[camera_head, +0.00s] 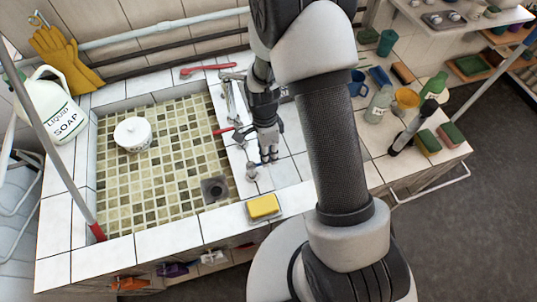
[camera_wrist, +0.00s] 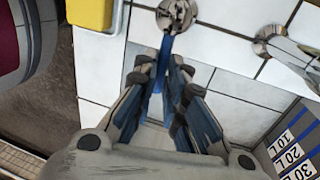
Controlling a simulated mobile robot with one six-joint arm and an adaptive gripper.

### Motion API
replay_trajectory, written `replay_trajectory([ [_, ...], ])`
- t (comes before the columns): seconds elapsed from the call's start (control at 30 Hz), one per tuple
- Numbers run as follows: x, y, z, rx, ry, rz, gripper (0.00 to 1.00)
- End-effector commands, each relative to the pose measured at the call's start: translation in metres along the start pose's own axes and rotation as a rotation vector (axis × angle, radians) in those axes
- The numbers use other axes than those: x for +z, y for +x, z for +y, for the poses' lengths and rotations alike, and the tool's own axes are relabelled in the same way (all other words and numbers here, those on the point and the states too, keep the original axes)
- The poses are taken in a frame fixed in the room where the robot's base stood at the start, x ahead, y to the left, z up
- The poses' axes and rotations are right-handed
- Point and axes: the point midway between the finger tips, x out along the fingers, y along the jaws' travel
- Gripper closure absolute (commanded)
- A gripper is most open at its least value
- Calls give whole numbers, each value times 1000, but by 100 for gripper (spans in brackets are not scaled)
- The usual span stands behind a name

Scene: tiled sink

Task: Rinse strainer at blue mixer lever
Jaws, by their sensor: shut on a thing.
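My gripper (camera_head: 268,157) is pointed down over the tiled ledge at the sink's right side. In the wrist view its fingers (camera_wrist: 163,78) are closed around the blue mixer lever (camera_wrist: 167,48), which runs from a round chrome mount (camera_wrist: 176,14) down between them. In the head view the chrome mount (camera_head: 251,172) stands beside the fingertips, and the blue lever is hard to make out. A white round vessel (camera_head: 133,133) sits in the sink at the back left; I cannot tell whether it is the strainer. A red lever (camera_head: 222,131) shows left of my gripper.
The mosaic sink basin (camera_head: 160,190) has a dark drain (camera_head: 214,189) at front right. A chrome tap (camera_head: 230,100) rises behind my gripper. A yellow sponge (camera_head: 263,206) lies on the front ledge. A soap jug (camera_head: 55,105) stands left. Bottles and cups crowd the right counter.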

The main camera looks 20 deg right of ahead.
Motion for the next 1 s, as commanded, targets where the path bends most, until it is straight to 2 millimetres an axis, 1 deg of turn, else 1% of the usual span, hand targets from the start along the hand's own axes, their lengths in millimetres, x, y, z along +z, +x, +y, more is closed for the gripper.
replay_trajectory([
  [0.13, 0, 0, 2, 0, 19, -4, 100],
  [0.3, 0, 1, 15, 3, 217, -44, 100],
  [0.4, 1, 2, 18, 1, 290, -58, 100],
  [0.67, 1, 3, 17, 0, 295, -59, 100],
  [0.7, 1, 3, 17, 0, 295, -59, 86],
  [0.97, 1, 3, 17, 0, 293, -58, 69],
  [1.0, 1, 3, 17, 0, 293, -58, 68],
])
